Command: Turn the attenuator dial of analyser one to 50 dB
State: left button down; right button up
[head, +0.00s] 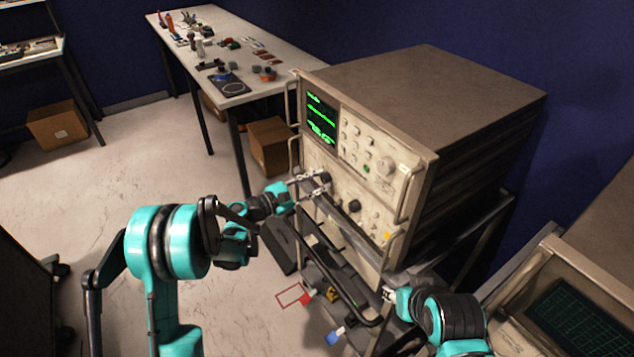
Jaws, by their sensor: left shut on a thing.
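The analyser (430,85) is a large beige instrument with a green-lit screen, standing on a dark cart. A dark round dial (326,176) sits on its lower front panel, at the left. My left gripper (318,180) reaches in from the left and is shut on this dial, its fingers partly covering it. The dial's markings are too small to read. A second dark knob (354,206) sits lower right on the same panel. My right gripper (387,293) is low in front of the cart, apart from the panel; its fingers are too small to judge.
Metal handles (408,192) stick out from the panel edges. Another instrument with a dark gridded screen (582,322) stands at the lower right. A workbench (225,37) with small parts stands behind at the left. Cardboard boxes (57,125) lie on the floor.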

pick_arm(q)
jog(key=shift+m, duration=1.2)
jog(key=c, duration=1.2)
grip_release()
jog(key=v, duration=1.2)
